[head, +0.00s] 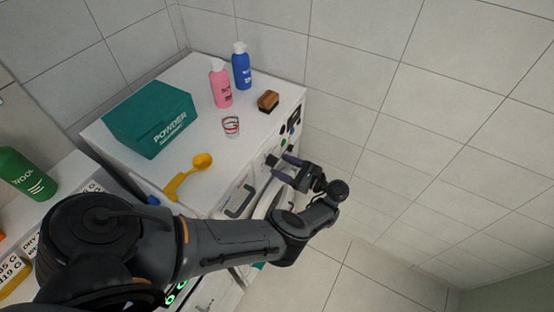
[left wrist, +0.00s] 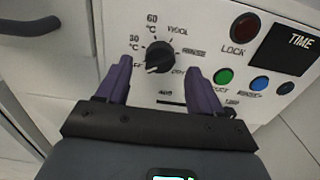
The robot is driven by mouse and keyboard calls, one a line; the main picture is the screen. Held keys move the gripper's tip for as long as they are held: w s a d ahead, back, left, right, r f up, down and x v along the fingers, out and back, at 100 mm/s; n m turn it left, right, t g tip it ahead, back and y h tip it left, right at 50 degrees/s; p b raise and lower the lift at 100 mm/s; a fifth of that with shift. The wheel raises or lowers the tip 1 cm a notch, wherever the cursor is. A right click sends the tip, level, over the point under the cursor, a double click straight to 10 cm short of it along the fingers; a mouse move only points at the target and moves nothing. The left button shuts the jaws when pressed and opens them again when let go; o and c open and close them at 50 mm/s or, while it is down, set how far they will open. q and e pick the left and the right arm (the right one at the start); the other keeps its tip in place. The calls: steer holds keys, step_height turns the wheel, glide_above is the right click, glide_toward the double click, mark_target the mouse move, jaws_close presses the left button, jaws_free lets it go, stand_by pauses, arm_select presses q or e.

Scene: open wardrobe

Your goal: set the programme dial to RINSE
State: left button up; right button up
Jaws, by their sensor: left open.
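The programme dial (left wrist: 158,56) is a round black knob on the washer's white front panel. Labels around it include 60 °C, 30 °C and what looks like WOOL; the label at its right is too blurred to read surely. A pale mark shows at the knob's lower left. My left gripper (left wrist: 159,68) is open, its purple fingers apart to the left and right of the knob; I cannot tell if either touches it. In the head view the left gripper (head: 279,168) is at the machine's front panel. My right gripper is not in view.
A handle (left wrist: 30,25) is at upper left.

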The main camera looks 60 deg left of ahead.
mark_target(272, 161)
arm_select(q)
steer(key=shift+p+x, duration=0.45)
steer(key=shift+x, duration=1.1)
steer(key=shift+c, duration=0.3)
steer(key=c, duration=1)
